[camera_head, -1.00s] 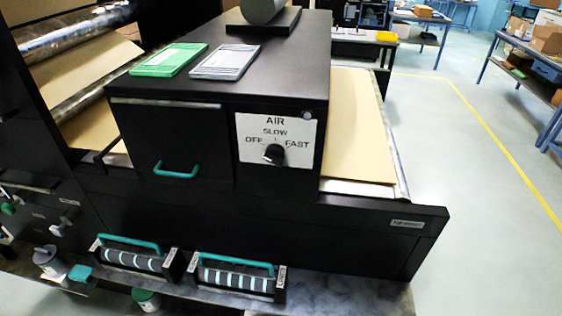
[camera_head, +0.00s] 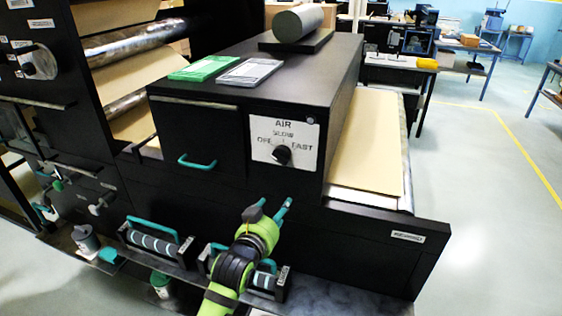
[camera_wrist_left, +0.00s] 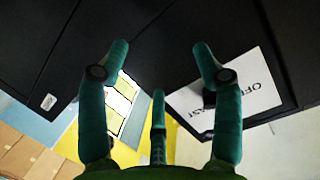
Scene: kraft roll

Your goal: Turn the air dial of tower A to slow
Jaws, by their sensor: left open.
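The air dial (camera_head: 281,156) is a black knob on a white plate (camera_head: 305,137) marked AIR, OFF, SLOW and FAST, on the front of a black cabinet (camera_head: 345,85). I cannot tell where the knob points. My left gripper (camera_head: 271,208) is open and empty, below the dial and apart from it, in front of the cabinet's lower panel. In the left wrist view, its teal fingers (camera_wrist_left: 158,65) are spread; part of the plate (camera_wrist_left: 258,88) shows at the right, the knob partly hidden behind a finger. My right gripper is not in view.
Green (camera_head: 203,68) and grey (camera_head: 250,72) cards and a grey cylinder (camera_head: 297,22) lie on the cabinet. A teal handle (camera_head: 197,162) sits left of the dial. Rollers with teal handles (camera_head: 153,233) stand low in front. Brown paper (camera_head: 372,140) runs at right. The right floor is clear.

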